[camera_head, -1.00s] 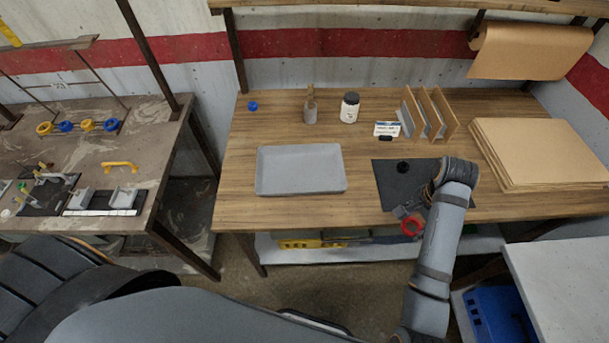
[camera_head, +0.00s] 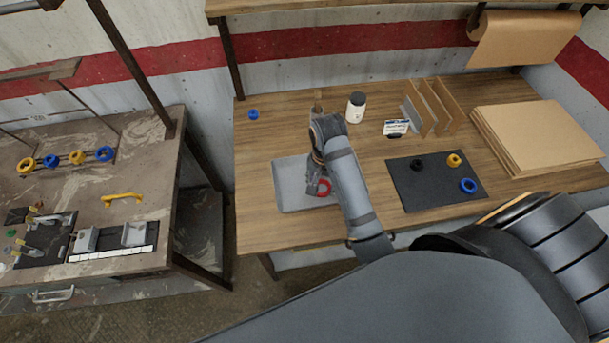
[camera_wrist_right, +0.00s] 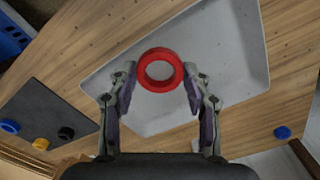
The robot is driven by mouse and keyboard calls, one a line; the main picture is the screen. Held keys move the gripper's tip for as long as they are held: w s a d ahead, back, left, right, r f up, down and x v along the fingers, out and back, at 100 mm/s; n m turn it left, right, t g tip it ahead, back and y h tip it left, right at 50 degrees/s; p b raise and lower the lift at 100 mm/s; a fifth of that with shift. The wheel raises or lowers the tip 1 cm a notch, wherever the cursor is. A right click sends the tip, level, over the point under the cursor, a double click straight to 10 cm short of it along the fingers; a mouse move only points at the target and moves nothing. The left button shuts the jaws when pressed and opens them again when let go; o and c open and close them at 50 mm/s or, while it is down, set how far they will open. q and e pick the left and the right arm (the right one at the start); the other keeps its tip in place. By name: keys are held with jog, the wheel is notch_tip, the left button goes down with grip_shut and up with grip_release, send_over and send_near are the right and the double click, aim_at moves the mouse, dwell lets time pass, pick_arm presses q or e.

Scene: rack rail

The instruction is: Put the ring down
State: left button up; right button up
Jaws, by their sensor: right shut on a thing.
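A red ring (camera_head: 325,188) is between the fingers of my right gripper (camera_head: 317,181), over the right part of the grey tray (camera_head: 289,183). In the right wrist view the ring (camera_wrist_right: 160,87) is at the tips of the right gripper (camera_wrist_right: 160,80), whose fingers are shut on its two sides. The grey tray (camera_wrist_right: 228,65) spreads out behind it and is otherwise empty where it shows. I cannot tell whether the ring touches the tray floor. My left gripper is not in view.
A black mat (camera_head: 430,190) right of the tray holds a black, a yellow and a blue ring-like piece. A white bottle (camera_head: 356,108) and a tool holder stand behind the tray. Cardboard sheets (camera_head: 535,135) lie at the right. A blue piece (camera_head: 253,114) sits at back left.

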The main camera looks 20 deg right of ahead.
pick_arm(q)
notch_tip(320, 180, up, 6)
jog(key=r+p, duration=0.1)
jog(key=p, duration=0.3)
pick_arm(e)
jog(key=s+d+r+n, duration=0.3)
jog(key=s+r+n, duration=0.1)
jog(key=s+r, duration=0.35)
jog(key=w+d+f+b, duration=0.1)
jog(key=w+f+b, duration=0.2)
jog(key=w+d+f+b, duration=0.2)
jog(key=w+f+b, duration=0.1)
jog(key=w, duration=0.1)
jog(key=w+d+f+b, duration=0.1)
jog(key=w+f+b, duration=0.2)
jog(key=shift+w+d+f+b, duration=0.15)
jog(key=shift+w+f+b, duration=0.05)
jog(key=shift+f+b, duration=0.2)
jog(key=shift+w+f+b, duration=0.2)
jog(key=shift+w+b, duration=0.1)
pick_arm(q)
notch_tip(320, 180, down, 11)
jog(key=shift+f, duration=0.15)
pick_arm(e)
jog(key=shift+w+d+r, duration=0.1)
